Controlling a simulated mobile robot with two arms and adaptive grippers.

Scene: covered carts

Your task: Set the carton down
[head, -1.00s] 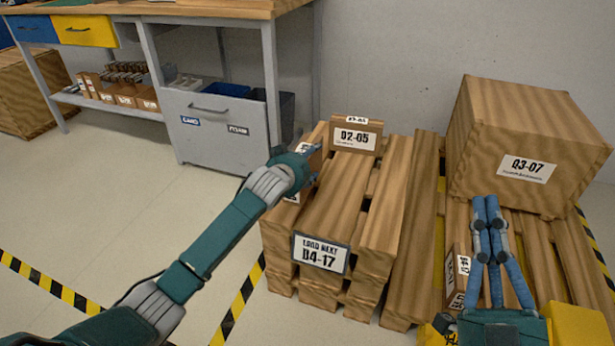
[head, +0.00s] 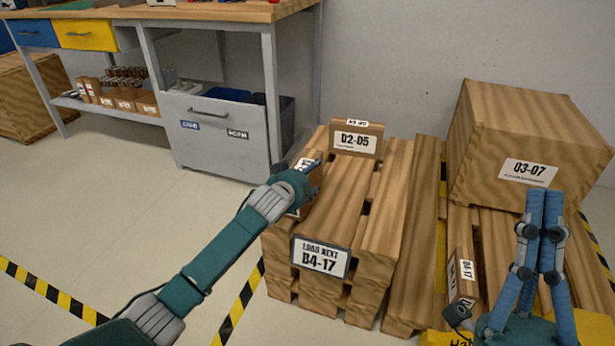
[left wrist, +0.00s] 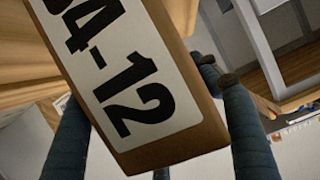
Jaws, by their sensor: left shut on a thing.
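My left gripper (head: 308,176) is shut on a small brown carton (head: 305,200) at the left edge of the wooden pallet stack (head: 348,212). In the head view my arm and fingers hide part of it, and I cannot tell whether it touches the slats. In the left wrist view the carton (left wrist: 180,130) sits between the fingers, its white label ending in "4-12"; the first character is cut off. My right gripper (head: 544,192) has its fingers together, empty, over the right-hand pallet.
A carton labelled D2-05 (head: 356,140) stands at the pallet's back. A sign (head: 321,257) reading "LOAD NEXT B4-17" is on its front. Another small carton (head: 463,275) and a large Q3-07 box (head: 530,150) are on the right. A workbench (head: 215,125) stands back left.

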